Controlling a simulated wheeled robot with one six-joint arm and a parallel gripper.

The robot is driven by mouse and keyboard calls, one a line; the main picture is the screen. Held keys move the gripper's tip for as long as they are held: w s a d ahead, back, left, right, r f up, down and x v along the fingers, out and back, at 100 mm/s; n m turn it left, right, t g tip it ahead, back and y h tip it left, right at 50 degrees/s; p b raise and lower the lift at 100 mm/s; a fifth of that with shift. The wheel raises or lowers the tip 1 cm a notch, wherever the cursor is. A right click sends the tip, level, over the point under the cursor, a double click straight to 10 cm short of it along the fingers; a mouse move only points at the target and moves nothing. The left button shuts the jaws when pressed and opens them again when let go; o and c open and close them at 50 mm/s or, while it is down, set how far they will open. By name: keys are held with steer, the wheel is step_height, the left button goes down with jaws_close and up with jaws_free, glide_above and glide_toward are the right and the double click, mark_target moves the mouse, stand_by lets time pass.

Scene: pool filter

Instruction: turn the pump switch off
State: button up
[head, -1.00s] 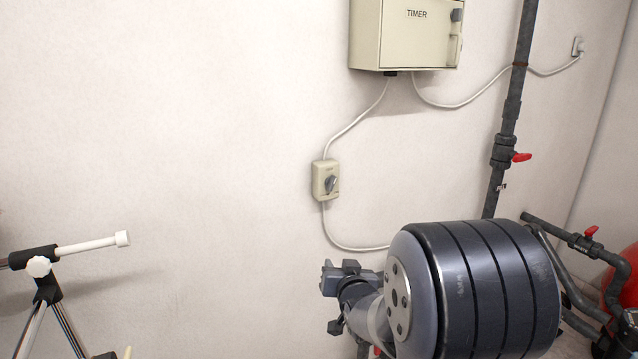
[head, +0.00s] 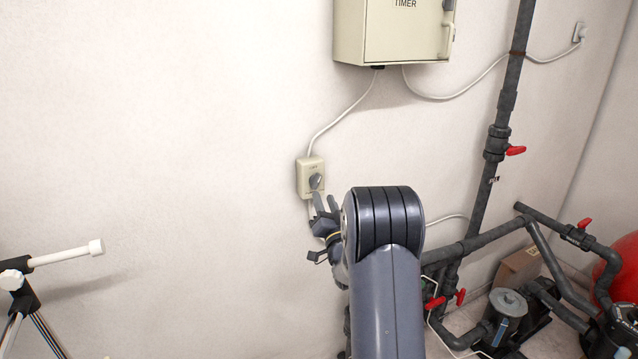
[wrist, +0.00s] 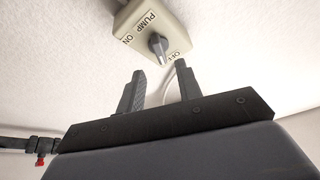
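The pump switch (head: 310,178) is a small cream box on the wall with a grey rotary knob (head: 316,182). In the wrist view the box (wrist: 148,22) is labelled PUMP, with ON at the left and OFF at the right. The knob (wrist: 158,46) sits between these labels; which one it points to is hard to tell. My gripper (head: 323,204) is just below the switch in the head view. In the wrist view its two fingers (wrist: 158,80) are spread apart, with nothing between them, short of the knob.
A timer box (head: 392,35) hangs above the switch, joined by a white cable (head: 345,117). Dark pipes with red valve handles (head: 515,150) stand at the right. A pole with a white end (head: 68,255) is at the lower left. The wall left of the switch is clear.

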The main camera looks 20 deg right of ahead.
mark_target(318, 183)
steer(key=shift+p+x, duration=0.8)
steer(key=shift+x, duration=1.95)
jaws_close()
